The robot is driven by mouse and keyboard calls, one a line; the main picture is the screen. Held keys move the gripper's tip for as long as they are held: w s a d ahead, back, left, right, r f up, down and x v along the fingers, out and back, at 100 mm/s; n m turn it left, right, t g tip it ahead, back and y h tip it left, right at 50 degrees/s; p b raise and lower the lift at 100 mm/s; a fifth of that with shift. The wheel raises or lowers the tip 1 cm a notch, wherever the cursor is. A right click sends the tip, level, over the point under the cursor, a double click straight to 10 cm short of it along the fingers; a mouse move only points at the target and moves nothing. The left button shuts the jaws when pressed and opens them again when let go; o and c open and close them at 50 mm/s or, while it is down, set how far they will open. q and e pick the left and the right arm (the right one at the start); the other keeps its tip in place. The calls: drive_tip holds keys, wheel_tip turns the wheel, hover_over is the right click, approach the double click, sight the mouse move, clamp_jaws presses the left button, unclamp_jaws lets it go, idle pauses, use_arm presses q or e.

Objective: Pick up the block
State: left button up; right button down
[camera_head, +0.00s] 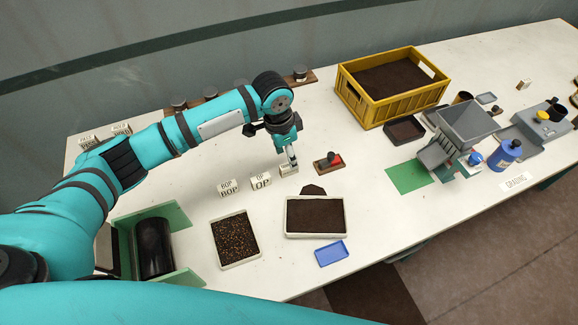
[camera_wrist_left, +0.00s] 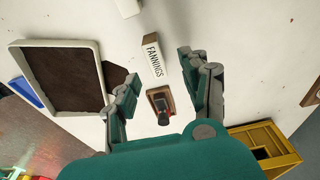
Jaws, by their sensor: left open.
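A small white block (camera_head: 288,170) stands on the white table directly below my left gripper (camera_head: 291,157) in the head view. In the left wrist view the block (camera_wrist_left: 152,58) has a tan side and a white face reading FANNINGS. My left gripper (camera_wrist_left: 160,68) is open, with one finger on either side of the block's place in that view. I see no clear contact, and the remaining height gap is hard to judge. Blocks marked OP (camera_head: 261,181) and BOP (camera_head: 228,188) stand to its left. My right gripper is not in view.
A small wooden stamp base (camera_head: 330,163) with a dark knob sits just right of the block. A tray of dark tea (camera_head: 316,233) and a speckled tray (camera_head: 235,264) lie nearer. A yellow crate (camera_head: 430,93) stands behind right. Table behind the block is clear.

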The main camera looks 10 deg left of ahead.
sight(288, 165)
use_arm(q)
drive_tip(key=f, duration=0.2)
drive_tip(key=f+p, duration=0.1)
drive_tip(key=f, duration=0.1)
drive_tip(key=shift+s+d+f, duration=0.15)
drive_tip(key=shift+s+f, duration=0.05)
drive_tip(key=shift+f, duration=0.4)
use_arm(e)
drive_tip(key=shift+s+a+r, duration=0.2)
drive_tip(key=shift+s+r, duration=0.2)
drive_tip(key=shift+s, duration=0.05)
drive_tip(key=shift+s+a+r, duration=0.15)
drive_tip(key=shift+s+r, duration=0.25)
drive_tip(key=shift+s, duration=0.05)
use_arm(q)
drive_tip(key=shift+c, duration=0.2)
drive_tip(key=c, duration=0.7)
clamp_jaws()
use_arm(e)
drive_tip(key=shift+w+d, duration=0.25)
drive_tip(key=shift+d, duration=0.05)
